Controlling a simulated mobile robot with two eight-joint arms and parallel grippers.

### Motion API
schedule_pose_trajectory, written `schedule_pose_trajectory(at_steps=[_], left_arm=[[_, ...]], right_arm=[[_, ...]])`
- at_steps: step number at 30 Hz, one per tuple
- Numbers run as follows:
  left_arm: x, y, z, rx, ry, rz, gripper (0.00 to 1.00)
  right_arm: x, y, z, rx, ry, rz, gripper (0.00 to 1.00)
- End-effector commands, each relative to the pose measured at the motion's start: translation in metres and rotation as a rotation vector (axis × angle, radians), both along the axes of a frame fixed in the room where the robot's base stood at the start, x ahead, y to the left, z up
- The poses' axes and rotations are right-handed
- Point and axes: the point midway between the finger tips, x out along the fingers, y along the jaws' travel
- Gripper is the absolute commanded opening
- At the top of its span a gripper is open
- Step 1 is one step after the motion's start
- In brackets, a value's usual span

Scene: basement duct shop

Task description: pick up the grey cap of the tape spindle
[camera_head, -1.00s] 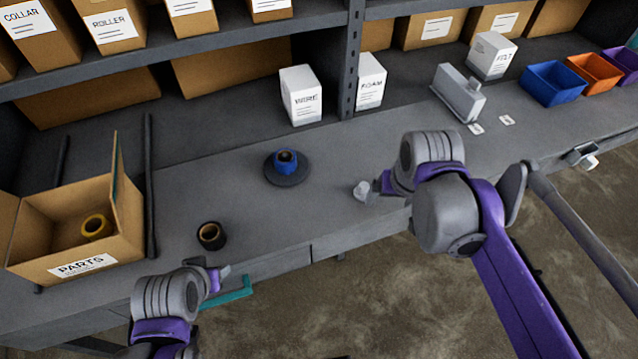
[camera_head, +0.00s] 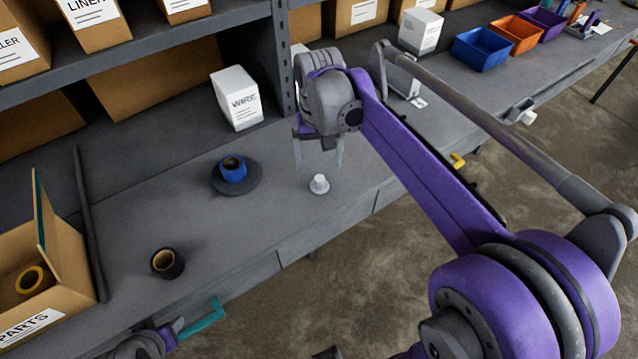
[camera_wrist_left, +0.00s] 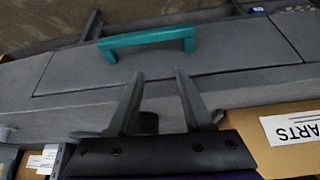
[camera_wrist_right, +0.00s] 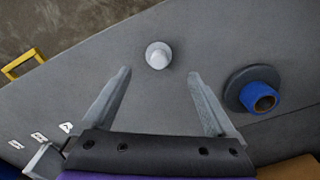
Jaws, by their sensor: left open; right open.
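The grey cap (camera_head: 319,184), small and pale with a round knob, stands on the bench. It also shows in the right wrist view (camera_wrist_right: 158,56), ahead of the fingertips and roughly centred between them. The tape spindle (camera_head: 250,186) is a dark round base holding a blue tape roll (camera_head: 233,168), left of the cap. My right gripper (camera_head: 318,156) is open and empty above the bench, apart from the cap, with its fingers pointing down. My left gripper (camera_wrist_left: 159,74) is open and empty by the bench's drawer front, low in the head view.
A black tape roll (camera_head: 167,263) and a cardboard parts box (camera_head: 68,275) with a yellow roll (camera_head: 34,280) are at the left. A white WIRE box (camera_head: 237,98) stands behind the spindle. Blue (camera_head: 481,50) and orange (camera_head: 517,35) bins are far right. Bench around the cap is clear.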

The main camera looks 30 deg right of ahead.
Motion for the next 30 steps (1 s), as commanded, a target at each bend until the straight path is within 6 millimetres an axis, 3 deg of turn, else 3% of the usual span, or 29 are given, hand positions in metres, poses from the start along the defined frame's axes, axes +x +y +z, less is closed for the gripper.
schedule_pose_trajectory(at_steps=[8, 16, 25, 26, 30], left_arm=[[-0.001, 0.000, -0.002, 0.000, 0.001, 0.000, 0.50], [-0.001, 0.000, -0.002, 0.000, 0.001, 0.000, 0.50], [-0.001, 0.000, -0.002, 0.000, 0.001, 0.000, 0.50], [-0.001, 0.000, -0.002, 0.000, 0.001, 0.000, 0.50], [-0.001, 0.000, -0.002, 0.000, 0.001, 0.000, 0.50]], right_arm=[[0.000, 0.000, -0.026, 0.000, -0.001, 0.001, 0.91], [-0.001, -0.002, -0.064, 0.000, -0.001, 0.001, 0.91], [-0.001, -0.002, -0.071, 0.000, -0.001, 0.001, 0.91], [-0.001, -0.002, -0.071, 0.000, -0.001, 0.001, 0.90], [-0.001, -0.002, -0.071, 0.000, -0.001, 0.001, 0.64]])
